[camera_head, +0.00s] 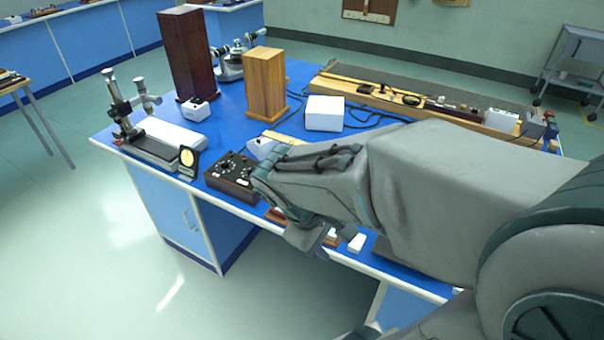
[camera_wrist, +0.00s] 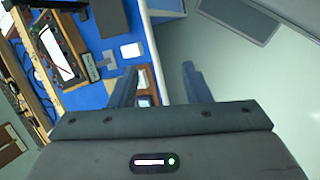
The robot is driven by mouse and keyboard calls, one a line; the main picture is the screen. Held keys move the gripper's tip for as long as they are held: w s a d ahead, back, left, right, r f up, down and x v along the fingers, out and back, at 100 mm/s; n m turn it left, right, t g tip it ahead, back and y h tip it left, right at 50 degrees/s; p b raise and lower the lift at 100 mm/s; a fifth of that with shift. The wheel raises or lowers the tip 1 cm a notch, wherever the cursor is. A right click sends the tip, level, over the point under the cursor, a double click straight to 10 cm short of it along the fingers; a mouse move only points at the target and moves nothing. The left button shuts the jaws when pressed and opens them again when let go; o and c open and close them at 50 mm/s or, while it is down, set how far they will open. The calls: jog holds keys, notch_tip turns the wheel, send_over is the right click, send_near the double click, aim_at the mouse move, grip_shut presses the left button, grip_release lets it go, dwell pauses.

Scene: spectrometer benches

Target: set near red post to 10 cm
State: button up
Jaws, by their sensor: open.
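I cannot make out a red post for certain in either view. A long wooden bench rail (camera_head: 400,99) with several small fittings lies along the back right of the blue table (camera_head: 228,108). A small grey unit (camera_head: 536,125) with a hint of red on top stands at its right end. My gripper (camera_head: 305,240) is over the table's front edge, mostly hidden by my arm in the head view. A small dark-framed block (camera_wrist: 146,101) shows beside the left finger.
A tall dark red-brown box (camera_head: 188,52), a lighter wooden box (camera_head: 265,84) and a white box (camera_head: 324,112) stand on the table. A dark control box (camera_head: 232,174) and a microscope-like instrument (camera_head: 148,138) are at the left. Small white and brown blocks lie along the front edge.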

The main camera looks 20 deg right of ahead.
jog(key=w+d+f+n+t+h+b, duration=0.2)
jog(key=w+d+f+n+h+b, duration=0.4)
jog(key=f+n+h, duration=0.25)
jog(key=w+a+f+n+t+b, duration=0.3)
jog(key=w+a+n+t+b, duration=0.25)
jog(key=w+n+t, duration=0.5)
jog(key=shift+n+g+h, duration=0.45)
jog(key=shift+n+g, duration=0.15)
jog(key=shift+g, duration=0.15)
jog(key=x, duration=0.4)
jog(key=w+x, duration=0.1)
jog(key=x, duration=0.4)
jog(key=a+x, duration=0.1)
jog(key=x, duration=0.3)
jog(key=shift+w+d, duration=0.25)
jog(key=shift+w, duration=0.2)
